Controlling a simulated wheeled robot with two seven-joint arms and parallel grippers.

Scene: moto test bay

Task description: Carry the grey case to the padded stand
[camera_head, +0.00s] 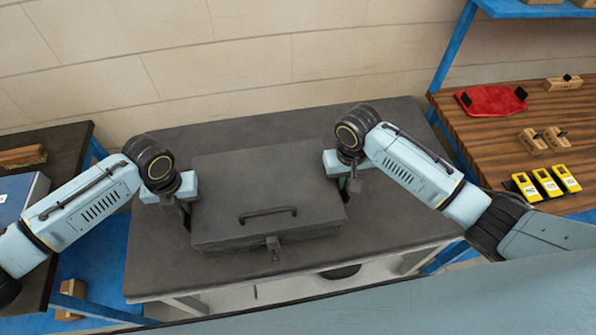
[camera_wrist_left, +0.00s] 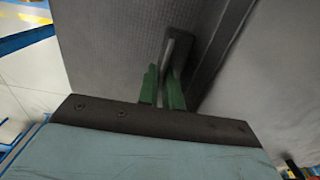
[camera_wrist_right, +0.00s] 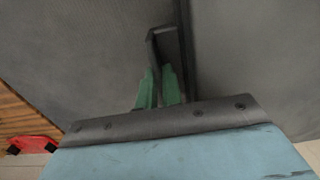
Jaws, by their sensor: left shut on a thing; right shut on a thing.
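The grey case (camera_head: 265,190) is a closed box with a front handle and latch. It is over the dark grey table (camera_head: 150,270) in the middle of the head view; I cannot tell whether it touches the top. My left gripper (camera_head: 187,212) is at the case's left side, and its green fingers are shut on a side handle (camera_wrist_left: 177,50) in the left wrist view. My right gripper (camera_head: 350,186) is at the right side, its green fingers shut on the other side handle (camera_wrist_right: 166,50). I cannot make out a padded stand for certain.
A wooden bench (camera_head: 480,130) at the right holds a red item (camera_head: 491,99), several yellow devices (camera_head: 546,183) and small wooden blocks (camera_head: 544,139). A dark bench (camera_head: 70,150) at the left holds a blue box (camera_head: 20,197). A wall stands behind the table.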

